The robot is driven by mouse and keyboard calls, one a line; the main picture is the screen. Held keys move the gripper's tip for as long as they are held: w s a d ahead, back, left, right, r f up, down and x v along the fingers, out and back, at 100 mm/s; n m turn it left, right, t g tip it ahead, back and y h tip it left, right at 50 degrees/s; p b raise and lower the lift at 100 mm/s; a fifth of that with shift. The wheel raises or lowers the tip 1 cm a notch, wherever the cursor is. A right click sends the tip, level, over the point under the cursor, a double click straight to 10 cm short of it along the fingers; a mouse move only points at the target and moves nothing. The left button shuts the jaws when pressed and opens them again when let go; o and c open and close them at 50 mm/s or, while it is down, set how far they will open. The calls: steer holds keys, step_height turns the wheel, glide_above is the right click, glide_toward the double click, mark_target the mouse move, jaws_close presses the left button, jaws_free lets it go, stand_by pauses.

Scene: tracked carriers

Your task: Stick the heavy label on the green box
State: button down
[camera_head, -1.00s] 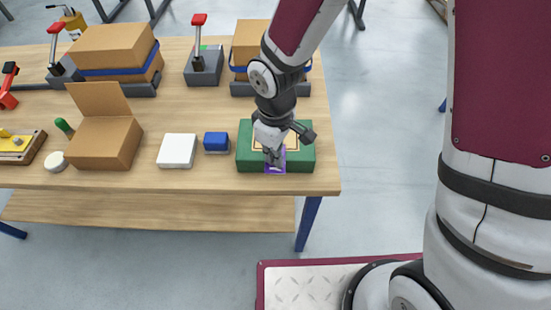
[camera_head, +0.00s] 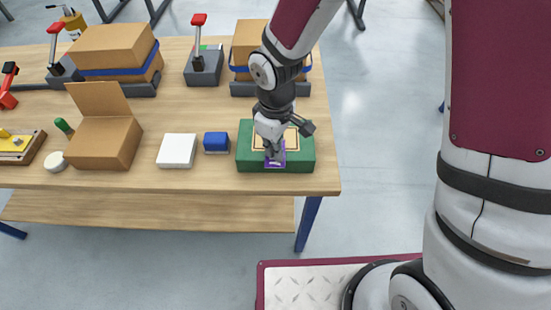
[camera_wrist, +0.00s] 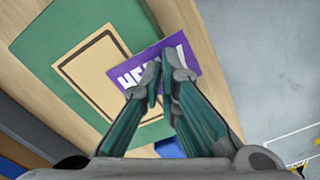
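The green box (camera_head: 244,158) stands near the table's front right corner. A tan, dark-bordered rectangle (camera_wrist: 99,77) marks its top. The heavy label (camera_wrist: 189,57) is a purple sheet with white letters, partly hidden by my fingers; it also shows in the head view (camera_head: 273,164). My gripper (camera_wrist: 163,67) points down at the box and its fingers are nearly together on the label. In the wrist view the label overlaps the box's edge, beside the rectangle. I cannot tell whether the label touches the box.
A blue block (camera_head: 216,141), a white pad (camera_head: 177,150) and an open cardboard box (camera_head: 103,145) stand to the left on the wooden table (camera_head: 200,183). Behind are strapped cartons and a grey device with a red-topped lever (camera_head: 203,66). The table's right edge is close to the green box.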

steer(key=shift+w+d+f, duration=0.1)
steer(key=shift+w, duration=1.4)
stand_by(0.4)
steer(key=shift+s, duration=0.65)
steer(key=shift+r+p, duration=2.35)
steer(key=shift+r, duration=1.15)
